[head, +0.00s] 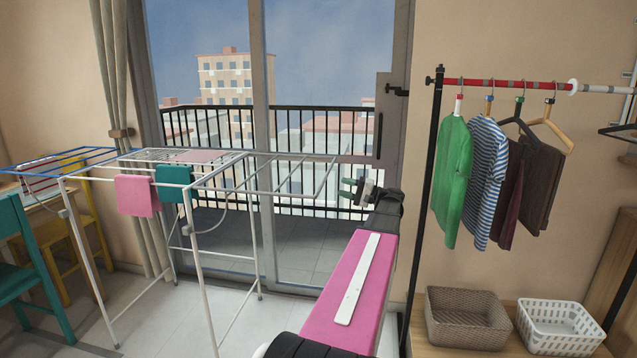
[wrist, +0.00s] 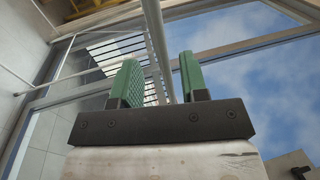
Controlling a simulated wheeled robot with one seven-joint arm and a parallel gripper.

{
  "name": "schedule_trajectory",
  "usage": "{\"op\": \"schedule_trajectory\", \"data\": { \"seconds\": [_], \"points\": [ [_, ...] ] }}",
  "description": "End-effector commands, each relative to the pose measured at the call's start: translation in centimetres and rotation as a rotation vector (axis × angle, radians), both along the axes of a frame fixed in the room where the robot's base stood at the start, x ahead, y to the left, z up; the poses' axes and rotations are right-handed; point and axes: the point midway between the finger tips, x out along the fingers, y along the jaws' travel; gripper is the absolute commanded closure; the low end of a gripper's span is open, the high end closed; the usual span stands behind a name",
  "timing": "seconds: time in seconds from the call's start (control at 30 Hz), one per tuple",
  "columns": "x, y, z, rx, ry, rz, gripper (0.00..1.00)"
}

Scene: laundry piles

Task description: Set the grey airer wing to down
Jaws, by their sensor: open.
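The grey airer wing (head: 290,172) sticks out level from the right side of the white drying rack (head: 190,187). Its outer end bar is close to my gripper (head: 346,188). My gripper is open, with two green finger pads. In the wrist view a pale bar (wrist: 154,32) of the wing runs into the gap between the fingers of my gripper (wrist: 160,78). Whether the bar touches either pad I cannot tell. The inner end of the wing meets the rack's top frame.
A blue wing (head: 70,158) is out on the rack's left side. A pink cloth (head: 137,195) and a teal cloth (head: 174,183) hang on the rack. A glass balcony door stands behind. A clothes rail (head: 430,190) and baskets (head: 465,318) are at right.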

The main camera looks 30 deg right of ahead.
Motion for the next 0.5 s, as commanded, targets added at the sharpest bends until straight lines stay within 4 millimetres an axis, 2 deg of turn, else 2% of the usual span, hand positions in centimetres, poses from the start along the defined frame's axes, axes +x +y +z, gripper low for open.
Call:
{"op": "schedule_trajectory", "data": {
  "seconds": [0.5],
  "points": [
    [5.8, 5.9, 1.6, -0.003, 0.0, 0.003, 0.6]
  ]
}}
